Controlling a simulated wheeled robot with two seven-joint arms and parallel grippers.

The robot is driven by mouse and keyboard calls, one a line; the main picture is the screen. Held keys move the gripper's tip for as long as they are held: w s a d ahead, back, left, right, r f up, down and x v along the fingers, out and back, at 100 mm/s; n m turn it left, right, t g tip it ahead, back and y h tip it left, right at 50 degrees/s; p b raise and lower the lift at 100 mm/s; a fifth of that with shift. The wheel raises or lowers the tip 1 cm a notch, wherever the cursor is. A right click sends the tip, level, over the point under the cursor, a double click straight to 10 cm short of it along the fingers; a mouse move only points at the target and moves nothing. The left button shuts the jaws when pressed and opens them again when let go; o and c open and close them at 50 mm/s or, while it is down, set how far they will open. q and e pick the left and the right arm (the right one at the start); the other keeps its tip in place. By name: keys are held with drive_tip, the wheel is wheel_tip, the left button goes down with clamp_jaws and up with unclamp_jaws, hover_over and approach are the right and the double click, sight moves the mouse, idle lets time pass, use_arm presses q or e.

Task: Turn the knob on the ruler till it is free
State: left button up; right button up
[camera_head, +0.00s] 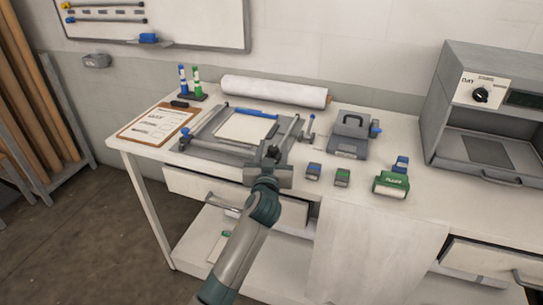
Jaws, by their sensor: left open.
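A flat grey press bed (195,147) lies on the table with a white sheet (246,129) on it. A blue bar (257,114) lies along the sheet's far edge. A grey rail, which may be the ruler (294,130), runs along the bed's right side. My left gripper (271,151) is open over the bed's front right corner, near the rail's near end. It hides part of that corner, and I cannot tell whether it touches anything. My right gripper is out of view.
A clipboard (158,126), marker stand (193,97) and white roll (273,91) lie behind and left. A grey punch (350,138), small stamps (313,171) and a green stamp (391,184) stand right. A large grey machine (481,113) fills the right end. A drawer hangs open below.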

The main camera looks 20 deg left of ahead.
use_arm(q)
drive_tip(key=shift+s, duration=0.15)
drive_tip(key=shift+s+d+f, duration=0.1)
drive_tip(key=shift+s, duration=0.1)
drive_tip(key=b+v, duration=0.3)
drive_tip(key=v, duration=1.3)
drive_tip(key=shift+s, duration=0.4)
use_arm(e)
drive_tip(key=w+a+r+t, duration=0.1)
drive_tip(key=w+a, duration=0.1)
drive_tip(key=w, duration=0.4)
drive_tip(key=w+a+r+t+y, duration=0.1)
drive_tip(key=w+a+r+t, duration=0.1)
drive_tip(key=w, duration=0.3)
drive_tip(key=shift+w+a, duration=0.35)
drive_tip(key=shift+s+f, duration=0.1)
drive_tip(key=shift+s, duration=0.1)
